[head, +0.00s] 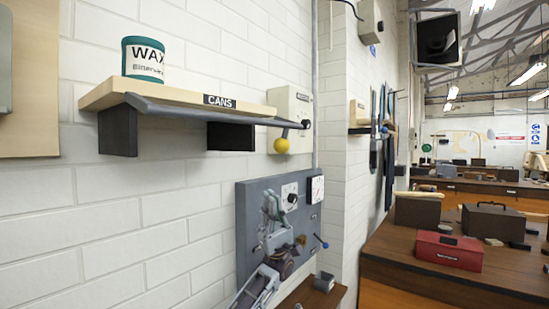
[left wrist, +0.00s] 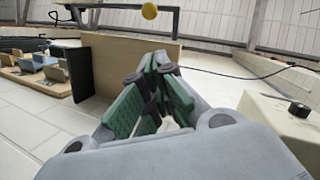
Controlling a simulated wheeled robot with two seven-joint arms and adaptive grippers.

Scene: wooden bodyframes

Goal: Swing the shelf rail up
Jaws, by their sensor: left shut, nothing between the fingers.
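The shelf (head: 180,93), labelled CANS, is fixed to the white brick wall. The shelf rail (head: 215,112) is a dark bar running along its front edge, not standing above the shelf top. A yellow knob (head: 281,146) hangs near the rail's right end. A teal WAX can (head: 143,60) stands upright on the shelf. My left gripper (head: 271,203) is below the knob, apart from it, pointing up, shut and empty. In the left wrist view its closed green-padded fingers (left wrist: 158,82) show, with the knob (left wrist: 149,11) and the rail (left wrist: 115,8) beyond. My right gripper is out of view.
A grey panel (head: 247,250) with dials and a blue-tipped lever is on the wall behind my left gripper. A pale box (head: 290,104) is on the wall behind the knob. A bench (head: 400,250) with a red toolbox (head: 447,251) stands to the right.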

